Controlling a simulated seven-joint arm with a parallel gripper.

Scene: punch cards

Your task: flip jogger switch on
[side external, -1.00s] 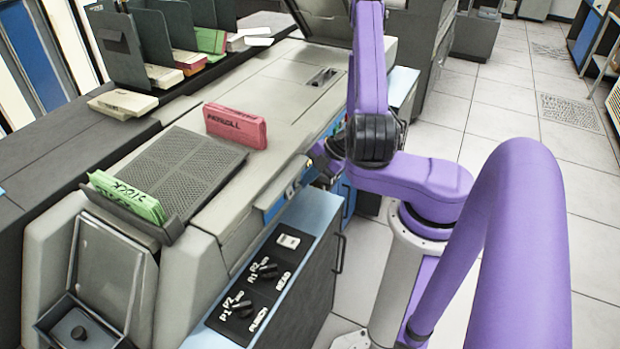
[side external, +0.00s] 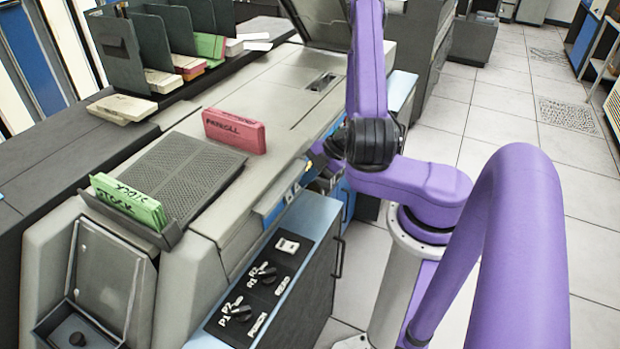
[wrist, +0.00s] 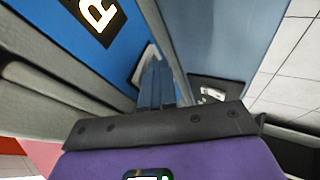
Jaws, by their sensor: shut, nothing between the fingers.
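In the wrist view my gripper (wrist: 158,85) has its two fingers together, with nothing between them. The fingers point at the machine's front, beside a blue panel (wrist: 55,45) with a white letter R on black. A pale-rimmed fitting (wrist: 146,62) lies just behind the fingertips and is partly hidden; contact cannot be told. In the side view my gripper (side external: 322,176) is small and dark at the machine's front edge. A white rocker switch (side external: 287,245) sits on the lower blue ledge; it also shows in the wrist view (wrist: 212,93). No jogger label is readable.
Two black dials (side external: 265,272) sit on the ledge (side external: 312,217), near READ and PUNCH labels. A pink PAYROLL card deck (side external: 235,130) and green STOCK cards (side external: 130,200) rest on the machine. Open tiled floor (side external: 450,115) lies to the right.

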